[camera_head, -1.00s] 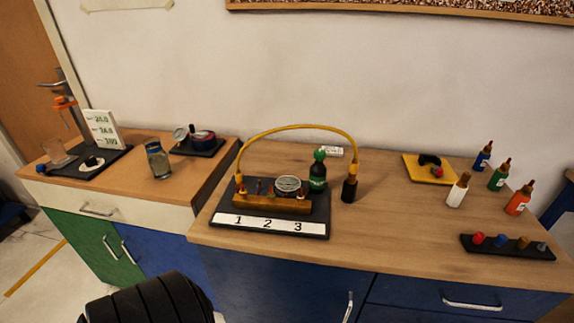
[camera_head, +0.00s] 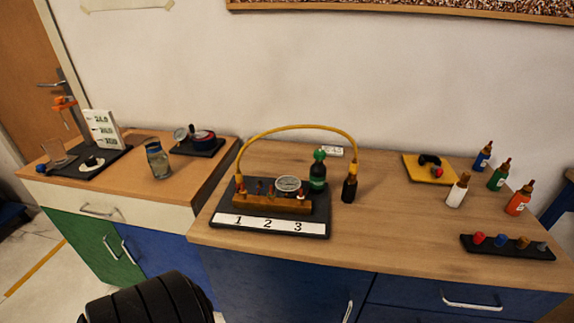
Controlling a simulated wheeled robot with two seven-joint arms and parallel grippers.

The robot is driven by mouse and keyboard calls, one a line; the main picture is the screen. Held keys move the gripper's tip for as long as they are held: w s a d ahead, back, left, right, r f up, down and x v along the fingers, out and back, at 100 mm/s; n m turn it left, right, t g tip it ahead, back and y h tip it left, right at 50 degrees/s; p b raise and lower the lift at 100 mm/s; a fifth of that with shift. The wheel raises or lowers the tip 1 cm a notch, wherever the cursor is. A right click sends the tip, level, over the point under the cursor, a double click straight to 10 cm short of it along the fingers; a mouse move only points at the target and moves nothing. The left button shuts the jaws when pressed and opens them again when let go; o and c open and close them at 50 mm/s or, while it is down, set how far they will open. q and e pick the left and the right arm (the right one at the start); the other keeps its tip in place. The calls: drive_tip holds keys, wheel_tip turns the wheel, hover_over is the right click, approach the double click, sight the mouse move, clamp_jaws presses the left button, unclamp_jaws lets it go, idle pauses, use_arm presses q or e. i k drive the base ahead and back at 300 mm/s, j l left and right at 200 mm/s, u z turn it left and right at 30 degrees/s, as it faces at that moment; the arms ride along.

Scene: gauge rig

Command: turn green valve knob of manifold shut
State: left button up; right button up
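The manifold (camera_head: 272,203) is a brass-coloured block on a black base (camera_head: 227,218) with a white strip numbered 1, 2 and 3. A round gauge (camera_head: 288,183) and several small valve stems stand on it. A dark green bottle (camera_head: 317,177) with a bright green knob-like top (camera_head: 319,154) stands at its right rear. A yellow hose (camera_head: 297,128) arches from the manifold's left end to a dark fitting (camera_head: 349,189) on the right. I cannot make out a green knob on the brass block itself. Neither gripper shows.
Several coloured bottles (camera_head: 498,179), a yellow pad (camera_head: 423,171) and a black rack (camera_head: 507,247) of coloured plugs stand at the right. On the left counter are a glass jar (camera_head: 158,161) and a gauge device (camera_head: 200,143). The worktop between manifold and rack is clear.

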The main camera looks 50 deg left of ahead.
sight(318, 154)
drive_tip(key=u, duration=1.5)
